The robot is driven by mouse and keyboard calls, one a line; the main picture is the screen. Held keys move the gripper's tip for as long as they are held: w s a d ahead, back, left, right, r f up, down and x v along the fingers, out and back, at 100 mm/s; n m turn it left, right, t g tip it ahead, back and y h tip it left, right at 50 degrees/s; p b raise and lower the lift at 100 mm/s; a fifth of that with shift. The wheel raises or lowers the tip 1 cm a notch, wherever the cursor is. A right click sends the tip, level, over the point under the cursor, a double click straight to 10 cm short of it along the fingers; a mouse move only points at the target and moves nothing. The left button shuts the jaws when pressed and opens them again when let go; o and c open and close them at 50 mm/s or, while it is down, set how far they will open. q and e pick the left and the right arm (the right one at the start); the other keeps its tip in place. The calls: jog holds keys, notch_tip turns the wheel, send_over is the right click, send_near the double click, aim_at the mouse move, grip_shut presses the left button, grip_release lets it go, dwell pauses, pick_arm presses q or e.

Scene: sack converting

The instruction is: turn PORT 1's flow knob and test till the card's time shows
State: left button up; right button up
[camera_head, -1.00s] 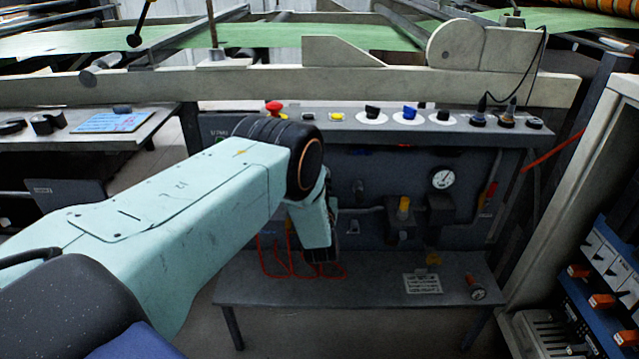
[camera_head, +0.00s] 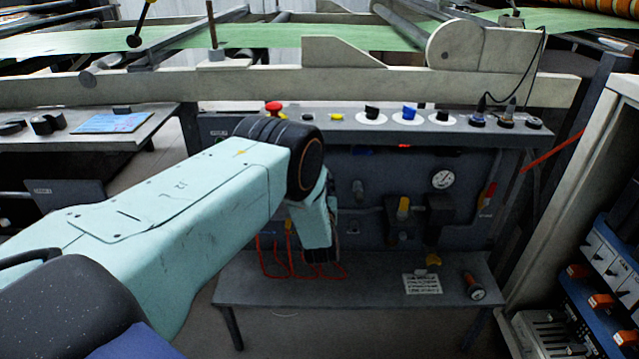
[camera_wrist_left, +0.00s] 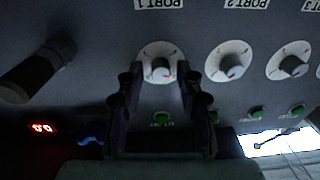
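In the left wrist view the PORT 1 flow knob (camera_wrist_left: 159,70) is a grey knob with a red mark on a white dial, under an upside-down label PORT 1 (camera_wrist_left: 158,4). My left gripper (camera_wrist_left: 160,76) is open, with one dark finger on each side of this knob; contact cannot be told. A green button (camera_wrist_left: 163,118) sits beyond it. A red lit display (camera_wrist_left: 42,128) has digits too small to read surely. In the head view my left gripper (camera_head: 318,252) is mostly hidden behind its arm. A white card (camera_head: 422,283) lies on the low bench; its print is unreadable. My right gripper is out of view.
PORT 2's knob (camera_wrist_left: 229,62) and PORT 3's knob (camera_wrist_left: 290,66) stand close beside. A dark cylinder (camera_wrist_left: 38,70) sticks out on the other side. A gauge (camera_head: 443,180), red cables (camera_head: 275,267) and the low bench (camera_head: 370,292) are around the arm.

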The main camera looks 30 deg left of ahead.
pick_arm(q)
jog(key=shift+o, duration=0.3)
jog(key=v, duration=1.2)
